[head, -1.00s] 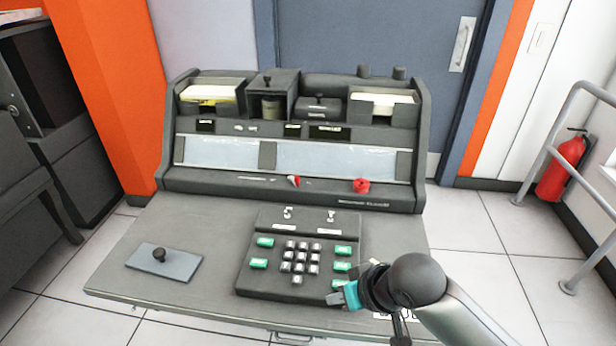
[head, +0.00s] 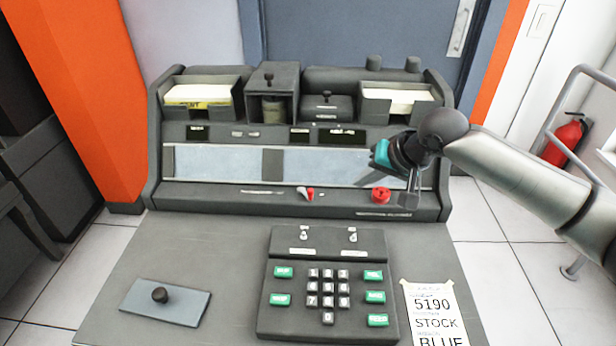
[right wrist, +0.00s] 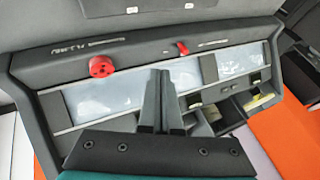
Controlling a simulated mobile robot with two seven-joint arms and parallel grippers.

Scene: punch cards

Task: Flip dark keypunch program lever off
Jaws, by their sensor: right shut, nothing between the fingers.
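The dark keypunch (head: 230,200) stands ahead, with a small red lever (head: 309,194) on the ledge below its pale window strip. The lever leans, and it also shows in the right wrist view (right wrist: 183,48). A round red knob (head: 381,195) sits farther right on the same ledge and in the right wrist view (right wrist: 102,66). My left gripper is not in view.
A keypad (head: 327,290) with two small white switches sits on the desk. A plate with a black knob (head: 165,303) lies left, and a paper note (head: 434,315) lies right. Card trays (head: 202,95) are on top. A railing and red extinguisher (head: 565,140) stand right.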

